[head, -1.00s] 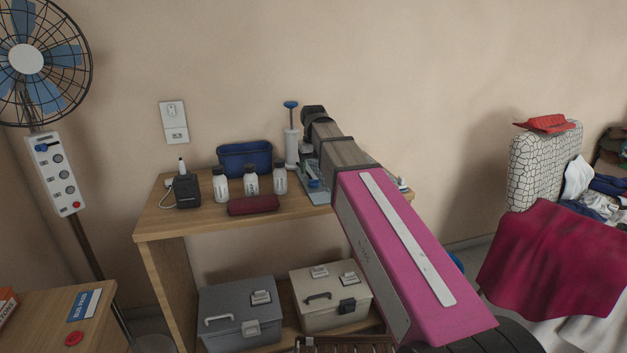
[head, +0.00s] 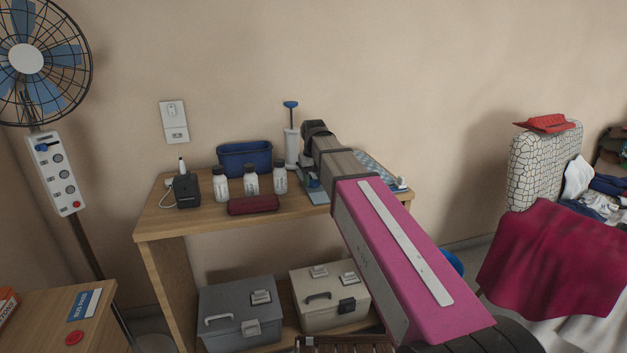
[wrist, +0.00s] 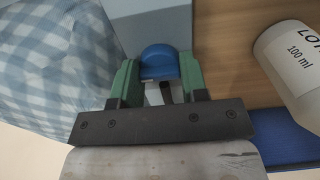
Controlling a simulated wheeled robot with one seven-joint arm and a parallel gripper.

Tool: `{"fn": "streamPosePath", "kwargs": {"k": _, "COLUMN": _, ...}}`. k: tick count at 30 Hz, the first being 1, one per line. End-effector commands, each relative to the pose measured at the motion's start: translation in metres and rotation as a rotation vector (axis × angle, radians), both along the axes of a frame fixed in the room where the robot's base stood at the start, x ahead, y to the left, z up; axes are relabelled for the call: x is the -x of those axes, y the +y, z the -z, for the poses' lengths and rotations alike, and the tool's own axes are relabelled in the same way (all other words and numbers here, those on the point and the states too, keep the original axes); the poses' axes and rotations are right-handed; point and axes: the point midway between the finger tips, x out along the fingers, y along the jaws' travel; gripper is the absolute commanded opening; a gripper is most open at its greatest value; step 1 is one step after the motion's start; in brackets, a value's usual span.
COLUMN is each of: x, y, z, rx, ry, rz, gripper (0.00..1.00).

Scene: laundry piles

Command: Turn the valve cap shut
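The valve cap (wrist: 160,62) is a rounded blue knob in the wrist view, beside a pale blue-grey block or plate (wrist: 150,22). My gripper (wrist: 160,72) has one green finger on each side of the cap. Both fingers appear to touch its sides, so it looks shut on the cap. In the head view my gripper (head: 317,130) reaches down over the blue-grey stand (head: 313,192) on the wooden shelf (head: 165,225). My wrist hides most of the stand and the cap there.
A white lotion bottle (wrist: 297,62) is close beside my gripper. A checked cloth (wrist: 45,60) lies on the other side. Behind are a white pump bottle (head: 292,148) and a blue bin (head: 244,157). White bottles (head: 251,180) and a dark red case (head: 253,205) stand to the left.

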Motion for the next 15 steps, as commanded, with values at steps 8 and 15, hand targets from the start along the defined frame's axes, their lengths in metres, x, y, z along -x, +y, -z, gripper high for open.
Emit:
{"fn": "streamPosePath", "kwargs": {"k": 8, "x": 0.0, "y": 0.0001, "z": -0.0002, "rx": 0.0, "ry": 0.001, "rz": -0.113, "gripper": 0.17}}
{"fn": "streamPosePath", "kwargs": {"k": 15, "x": 0.0001, "y": 0.0001, "z": -0.0003, "rx": 0.0, "ry": 0.001, "rz": -0.252, "gripper": 0.17}}
